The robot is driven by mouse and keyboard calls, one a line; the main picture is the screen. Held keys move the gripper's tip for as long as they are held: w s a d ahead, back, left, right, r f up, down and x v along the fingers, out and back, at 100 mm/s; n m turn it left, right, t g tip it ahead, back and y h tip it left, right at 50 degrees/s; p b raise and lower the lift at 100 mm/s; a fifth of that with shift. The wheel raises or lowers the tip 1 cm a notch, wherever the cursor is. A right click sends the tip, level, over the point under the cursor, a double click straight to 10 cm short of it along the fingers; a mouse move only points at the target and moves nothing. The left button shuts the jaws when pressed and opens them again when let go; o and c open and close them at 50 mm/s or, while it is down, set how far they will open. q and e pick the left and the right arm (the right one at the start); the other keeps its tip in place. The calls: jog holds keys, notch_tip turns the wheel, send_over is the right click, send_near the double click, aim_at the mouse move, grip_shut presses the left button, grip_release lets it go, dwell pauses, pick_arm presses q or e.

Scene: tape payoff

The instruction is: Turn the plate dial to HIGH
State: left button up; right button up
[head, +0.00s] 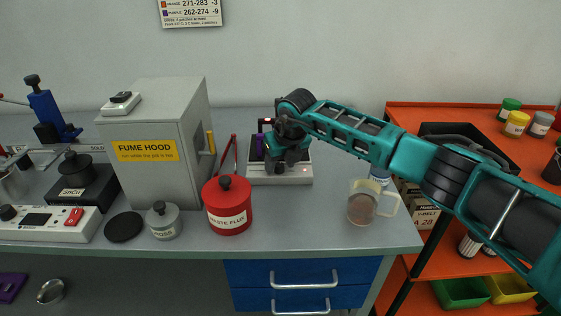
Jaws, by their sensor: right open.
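A white low unit (264,180), which looks like the plate, stands at the back middle of the bench, with a small red light on its front. My right gripper (287,160) is over this unit and hides much of its top and part of its front. It is open, with nothing seen between its fingers. A small dark spot at the unit's front may be the dial, but it is too small and covered to read its setting. I cannot tell whether the fingers touch it. My left gripper is not in view.
A red waste flux can (228,221) stands left of the unit, beside the grey fume hood (155,125). A glass mug (361,209) stands to the right. A white control box (45,223) with a black knob is at far left. The bench front is clear between can and mug.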

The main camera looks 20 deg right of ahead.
grip_shut()
dwell(0.4)
jog(key=shift+m, duration=0.3)
jog(key=m, duration=0.2)
jog(key=m+h, duration=0.1)
jog(key=shift+a+m+h+b, duration=0.15)
jog(key=shift+m+h+b, duration=0.15)
jog(key=shift+m+b, duration=0.1)
jog(key=m+h+b, duration=0.1)
jog(key=m, duration=0.2)
jog(key=shift+w+a+m, duration=0.1)
jog(key=shift+m, duration=0.2)
jog(key=m+g+h+b, duration=0.1)
jog(key=m, duration=0.1)
jog(key=shift+m+b, duration=0.3)
jog(key=shift+b, duration=0.05)
jog(key=shift+w+a+m+g+h+b, duration=0.1)
jog(key=shift+m+g+h+b, duration=0.45)
jog(key=shift+m, duration=0.65)
jog(key=shift+m+b, duration=0.3)
jog(key=shift+m, duration=0.2)
jog(key=shift+r, duration=0.1)
